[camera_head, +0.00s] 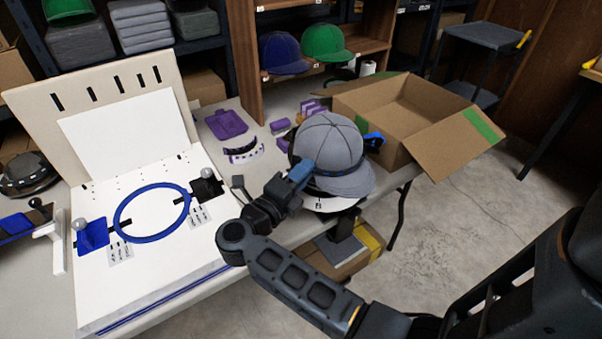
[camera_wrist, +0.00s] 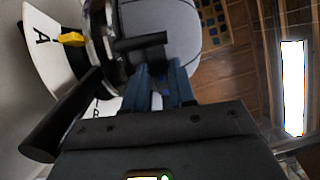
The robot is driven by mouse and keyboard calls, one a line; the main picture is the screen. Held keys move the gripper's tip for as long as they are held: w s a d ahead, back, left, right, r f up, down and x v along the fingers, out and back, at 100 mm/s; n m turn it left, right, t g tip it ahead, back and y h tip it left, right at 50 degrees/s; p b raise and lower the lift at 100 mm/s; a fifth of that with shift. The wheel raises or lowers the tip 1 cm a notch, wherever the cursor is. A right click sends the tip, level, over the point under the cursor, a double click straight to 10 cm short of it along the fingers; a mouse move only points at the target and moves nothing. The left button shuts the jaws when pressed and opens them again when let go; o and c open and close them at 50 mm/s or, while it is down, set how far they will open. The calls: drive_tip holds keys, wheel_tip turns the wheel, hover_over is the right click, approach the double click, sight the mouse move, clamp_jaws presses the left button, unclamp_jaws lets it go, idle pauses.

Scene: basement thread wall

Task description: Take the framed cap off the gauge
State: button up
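The grey cap (camera_head: 333,150) sits crown up on the gauge, with a dark frame band (camera_head: 338,172) around its lower edge. It fills the upper middle of the wrist view (camera_wrist: 155,18). The gauge (camera_head: 326,203) shows below it as a white plate lettered B; in the wrist view its white dial (camera_wrist: 42,50) carries A and B and a yellow tab (camera_wrist: 70,39). My gripper (camera_head: 303,170) has its blue fingertips at the left side of the cap, by the band. The fingers (camera_wrist: 165,75) are close together; whether they clamp the frame is hidden.
An open cardboard box (camera_head: 400,110) stands right behind the cap. A white board with a blue hoop (camera_head: 152,212) fills the table's left. Purple pieces (camera_head: 227,124) lie at the back. A shelf with a blue cap (camera_head: 283,53) and green cap (camera_head: 324,42) stands behind.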

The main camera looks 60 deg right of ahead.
clamp_jaws()
drive_tip(key=shift+r, duration=0.2)
drive_tip(key=shift+s+a+r+p, duration=0.1)
drive_tip(key=shift+s+r+p, duration=0.05)
drive_tip(key=shift+r+p, duration=0.75)
drive_tip(key=shift+s+a+r+p, duration=0.1)
drive_tip(key=shift+s+r+p, duration=0.05)
drive_tip(key=shift+r+p, duration=0.75)
drive_tip(key=shift+s+a+r+p, duration=0.15)
drive_tip(key=shift+r+p, duration=0.55)
drive_tip(key=shift+r, duration=0.35)
drive_tip(key=shift+d, duration=0.1)
drive_tip(key=shift+s+a+r+p, duration=0.1)
drive_tip(key=shift+s+r+p, duration=0.05)
drive_tip(key=shift+r+p, duration=0.8)
drive_tip(key=shift+s+a+r+p, duration=0.1)
drive_tip(key=shift+r+p, duration=0.6)
drive_tip(key=shift+r, duration=0.3)
